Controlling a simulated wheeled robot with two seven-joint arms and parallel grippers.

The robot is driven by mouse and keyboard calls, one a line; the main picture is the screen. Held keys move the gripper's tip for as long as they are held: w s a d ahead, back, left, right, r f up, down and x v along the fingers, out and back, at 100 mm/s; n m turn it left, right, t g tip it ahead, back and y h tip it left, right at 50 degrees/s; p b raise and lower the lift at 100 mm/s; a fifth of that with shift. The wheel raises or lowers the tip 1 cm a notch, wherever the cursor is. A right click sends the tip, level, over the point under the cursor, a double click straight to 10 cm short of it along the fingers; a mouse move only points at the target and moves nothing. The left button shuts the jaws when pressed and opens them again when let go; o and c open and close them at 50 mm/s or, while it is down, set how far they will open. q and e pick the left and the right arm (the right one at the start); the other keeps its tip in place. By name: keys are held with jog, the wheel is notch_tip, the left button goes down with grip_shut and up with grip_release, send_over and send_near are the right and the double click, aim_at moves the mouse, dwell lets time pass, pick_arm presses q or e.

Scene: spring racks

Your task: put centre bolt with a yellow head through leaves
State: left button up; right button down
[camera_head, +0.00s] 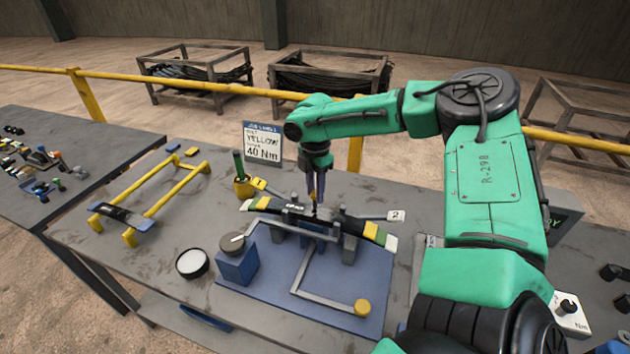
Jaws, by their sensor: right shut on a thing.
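My right gripper (314,203) points straight down over the middle of the leaf stack (338,217). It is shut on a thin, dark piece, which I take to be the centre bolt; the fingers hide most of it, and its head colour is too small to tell. Its lower end is at the top of the stack, and I cannot tell whether it has entered the hole. The leaves are dark, with yellow and white bands near the ends, and lie across a fixture (349,248) on a blue mat (258,290). My left gripper is not in view.
A job card (262,144) reads "YELLOW" and "40 Nm". A yellow-knobbed bar (330,300) lies in front.

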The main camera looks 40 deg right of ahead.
jog(key=shift+w, duration=0.15)
pick_arm(q)
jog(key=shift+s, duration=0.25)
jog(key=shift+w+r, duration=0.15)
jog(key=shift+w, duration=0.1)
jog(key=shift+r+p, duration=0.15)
jog(key=shift+p, duration=0.2)
dwell(0.5)
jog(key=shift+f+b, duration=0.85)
pick_arm(e)
jog(key=shift+f, duration=1.15)
jog(key=c, duration=0.5)
grip_release()
jog(key=shift+c, duration=0.2)
